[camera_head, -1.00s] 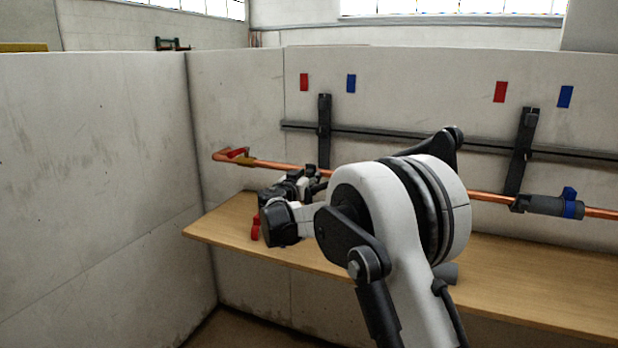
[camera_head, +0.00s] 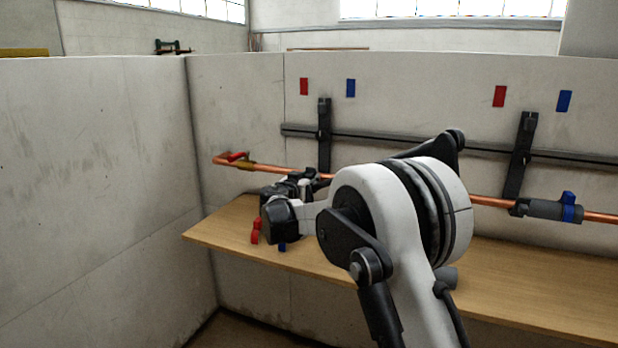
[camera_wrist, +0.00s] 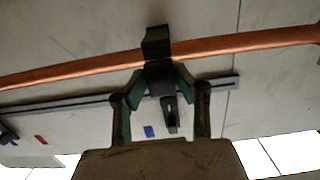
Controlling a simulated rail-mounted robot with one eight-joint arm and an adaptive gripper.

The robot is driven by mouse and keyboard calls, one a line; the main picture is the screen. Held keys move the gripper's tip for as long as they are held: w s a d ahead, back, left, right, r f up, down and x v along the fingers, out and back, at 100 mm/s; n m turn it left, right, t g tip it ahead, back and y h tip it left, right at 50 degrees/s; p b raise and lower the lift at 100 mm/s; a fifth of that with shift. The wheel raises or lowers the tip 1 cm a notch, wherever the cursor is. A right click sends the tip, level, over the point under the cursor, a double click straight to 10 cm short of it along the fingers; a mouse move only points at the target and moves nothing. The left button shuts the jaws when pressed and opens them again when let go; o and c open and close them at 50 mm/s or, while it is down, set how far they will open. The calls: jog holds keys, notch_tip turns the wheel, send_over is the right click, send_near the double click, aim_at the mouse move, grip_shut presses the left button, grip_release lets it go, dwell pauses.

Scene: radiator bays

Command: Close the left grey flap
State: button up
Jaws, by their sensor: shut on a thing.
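The left grey flap (camera_wrist: 159,76) is a dark grey piece on the left pipe bracket (camera_wrist: 155,42), beside the copper pipe (camera_wrist: 80,68) in the wrist view. My gripper (camera_wrist: 160,72) has its two green-lined fingers on either side of this dark piece and is shut on it. How far the flap stands open cannot be told. In the head view the left bracket (camera_head: 324,130) is a dark upright bar on the wall, and my arm hides its lower end. My gripper (camera_head: 310,182) is partly hidden there, at the pipe just below it.
A wooden bench (camera_head: 530,295) runs below the pipe. A red-handled valve (camera_head: 236,157) sits at the pipe's left end. A right bracket (camera_head: 520,155) and a grey fitting with a blue handle (camera_head: 550,208) are at the right. Red objects (camera_head: 256,230) lie under my wrist.

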jog(key=g+p, duration=0.1)
jog(key=p, duration=0.1)
jog(key=r+g+y+p, duration=0.1)
jog(key=g, duration=0.1)
jog(key=shift+w+r+p, duration=0.2)
jog(key=shift+r+p, duration=0.1)
jog(key=shift+p, duration=0.05)
jog(key=g+p, duration=0.1)
jog(key=p, duration=0.1)
jog(key=w+r+g+y+p, duration=0.1)
jog(key=g+p, duration=0.3)
jog(key=shift+w+d+r+y+p, duration=0.15)
jog(key=shift+w+d+y+p, duration=0.05)
jog(key=shift+d+y+p, duration=0.1)
jog(key=g+p, duration=0.1)
jog(key=p, duration=0.1)
jog(key=g+y+p, duration=0.1)
jog(key=p, duration=0.1)
jog(key=shift+w+d+r+g, duration=0.1)
jog(key=shift+w+g, duration=0.3)
jog(key=shift+w+g+p, duration=0.2)
jog(key=shift+g+p, duration=0.3)
jog(key=shift+p, duration=0.55)
jog(key=shift+w+d+g+y+p, duration=0.15)
jog(key=shift+g+y+p, duration=0.25)
jog(key=shift+p, duration=0.5)
jog(key=o, duration=0.9)
jog(key=shift+f, duration=0.2)
jog(key=shift+r, duration=0.1)
jog(key=v, duration=1.2)
